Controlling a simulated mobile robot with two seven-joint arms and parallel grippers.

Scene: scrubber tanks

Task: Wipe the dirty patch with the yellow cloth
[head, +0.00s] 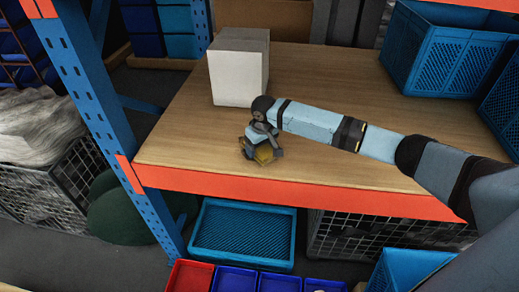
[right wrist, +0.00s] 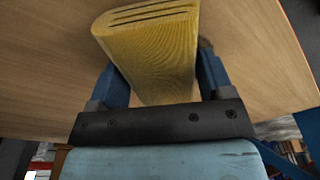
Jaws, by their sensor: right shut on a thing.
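The yellow cloth (head: 264,156) is at my right gripper (head: 262,148), low at the front left of the wooden shelf in the head view. In the right wrist view the cloth (right wrist: 150,50) is a thick, folded yellow pad between the two blue fingers of the right gripper (right wrist: 160,85), which is shut on it. I cannot tell if the cloth touches the wood. My left gripper is not in view.
A white box (head: 235,75) stands just behind the right gripper. Blue crates (head: 448,50) stand at the back right. A blue upright post (head: 90,100) and the orange front beam (head: 300,192) edge the shelf. The wood between box and crates is clear.

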